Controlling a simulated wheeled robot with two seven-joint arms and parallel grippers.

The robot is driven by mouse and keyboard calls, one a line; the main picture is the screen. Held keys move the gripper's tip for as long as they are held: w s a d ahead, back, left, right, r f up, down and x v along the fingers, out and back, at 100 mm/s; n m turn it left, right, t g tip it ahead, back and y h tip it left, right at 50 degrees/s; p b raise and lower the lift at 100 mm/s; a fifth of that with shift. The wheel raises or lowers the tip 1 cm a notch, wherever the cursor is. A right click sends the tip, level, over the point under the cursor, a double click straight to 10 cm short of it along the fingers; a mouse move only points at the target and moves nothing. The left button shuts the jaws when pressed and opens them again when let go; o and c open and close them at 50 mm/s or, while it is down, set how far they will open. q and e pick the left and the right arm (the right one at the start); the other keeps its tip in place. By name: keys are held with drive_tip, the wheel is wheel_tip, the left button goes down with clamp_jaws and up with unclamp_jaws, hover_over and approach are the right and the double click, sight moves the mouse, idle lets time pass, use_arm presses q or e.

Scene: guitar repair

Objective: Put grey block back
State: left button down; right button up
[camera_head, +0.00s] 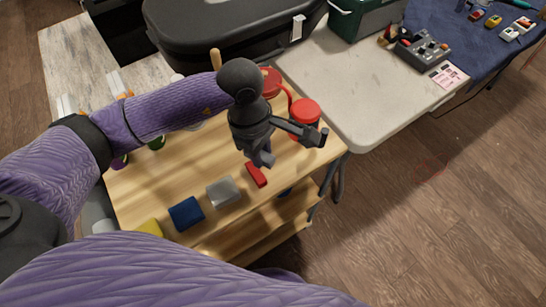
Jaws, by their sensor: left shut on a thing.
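A light grey block (223,191) lies on the wooden table top, between a blue block (186,213) and a red block (256,174). My left gripper (262,161) points down at the right part of the table, with its fingertips close together at the upper end of the red block. It appears shut on the red block, though the contact is small and partly hidden by the gripper. The grey block is apart from the gripper, to its lower left. My right gripper is not in view.
A yellow block (150,228) sits at the table's (165,182) near left. A red-lidded jar (305,112) stands close beside my left gripper. A black case (232,38) and a pale table (365,85) lie behind. Wooden floor is clear at right.

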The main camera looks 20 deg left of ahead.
sight(277, 163)
use_arm(q)
drive_tip(key=w+d+r+n+t+y+b, duration=0.15)
drive_tip(key=w+n, duration=0.25)
drive_tip(key=n, duration=1.3)
drive_tip(key=shift+t, duration=0.25)
wheel_tip(277, 163, down, 9)
drive_tip(key=b, duration=0.4)
drive_tip(key=shift+s+d, duration=0.15)
drive_tip(key=shift+r, duration=0.15)
drive_tip(key=c, duration=0.5)
unclamp_jaws()
drive_tip(key=shift+c, duration=0.2)
drive_tip(key=shift+o, duration=0.4)
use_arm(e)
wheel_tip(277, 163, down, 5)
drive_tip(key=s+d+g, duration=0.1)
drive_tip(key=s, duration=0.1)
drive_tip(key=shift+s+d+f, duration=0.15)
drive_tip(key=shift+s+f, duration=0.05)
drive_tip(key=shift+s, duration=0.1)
